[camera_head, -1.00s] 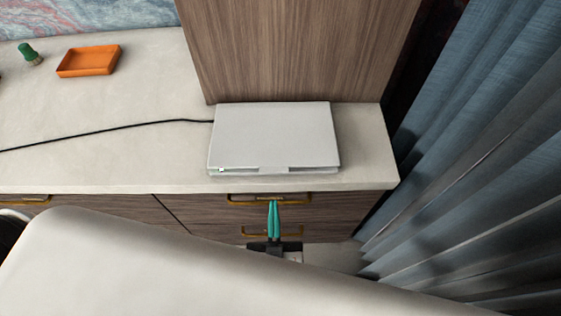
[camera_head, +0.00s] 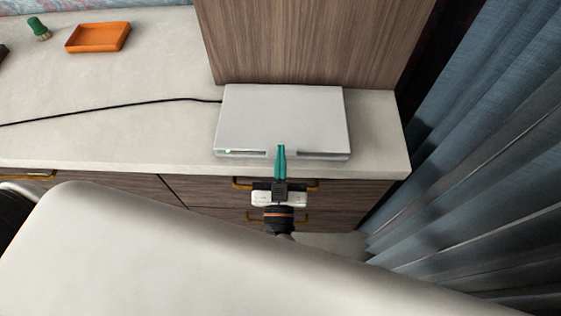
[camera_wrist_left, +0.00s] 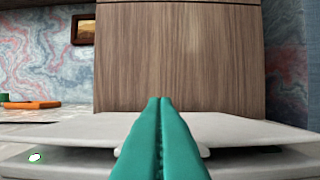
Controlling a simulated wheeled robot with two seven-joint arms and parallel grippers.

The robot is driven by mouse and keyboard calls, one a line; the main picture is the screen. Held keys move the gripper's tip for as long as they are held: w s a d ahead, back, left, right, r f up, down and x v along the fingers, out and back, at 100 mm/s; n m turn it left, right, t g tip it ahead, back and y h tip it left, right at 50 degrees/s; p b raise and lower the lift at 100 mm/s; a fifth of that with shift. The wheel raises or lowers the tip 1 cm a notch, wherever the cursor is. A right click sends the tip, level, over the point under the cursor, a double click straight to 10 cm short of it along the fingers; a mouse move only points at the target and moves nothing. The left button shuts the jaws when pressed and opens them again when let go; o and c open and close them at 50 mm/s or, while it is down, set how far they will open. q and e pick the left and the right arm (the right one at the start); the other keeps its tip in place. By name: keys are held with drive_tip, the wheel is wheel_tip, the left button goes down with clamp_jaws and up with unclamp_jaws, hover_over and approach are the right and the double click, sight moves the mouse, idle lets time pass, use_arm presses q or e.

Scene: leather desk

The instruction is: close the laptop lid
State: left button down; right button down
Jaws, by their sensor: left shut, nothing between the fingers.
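The laptop (camera_head: 285,115) is a flat light-grey slab on the desk, its lid lying almost flat over the base. In the left wrist view the lid (camera_wrist_left: 80,128) shows with a narrow dark gap between it and the base (camera_wrist_left: 70,165). My left gripper (camera_head: 281,148) has teal fingers pressed together and empty. Its tips overlap the middle of the laptop's front edge in the head view. In the left wrist view the fingers (camera_wrist_left: 159,102) cover the middle of that edge; I cannot tell whether they touch it. My right gripper is not in view.
A wooden panel (camera_head: 310,40) stands right behind the laptop. A black cable (camera_head: 110,104) runs left from it. An orange tray (camera_head: 98,37) and a green-topped object (camera_head: 38,28) sit at the far left. Blue curtains (camera_head: 480,130) hang at the right. Drawers are below the desk edge.

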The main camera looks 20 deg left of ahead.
use_arm(q)
drive_tip(key=shift+f, duration=0.5)
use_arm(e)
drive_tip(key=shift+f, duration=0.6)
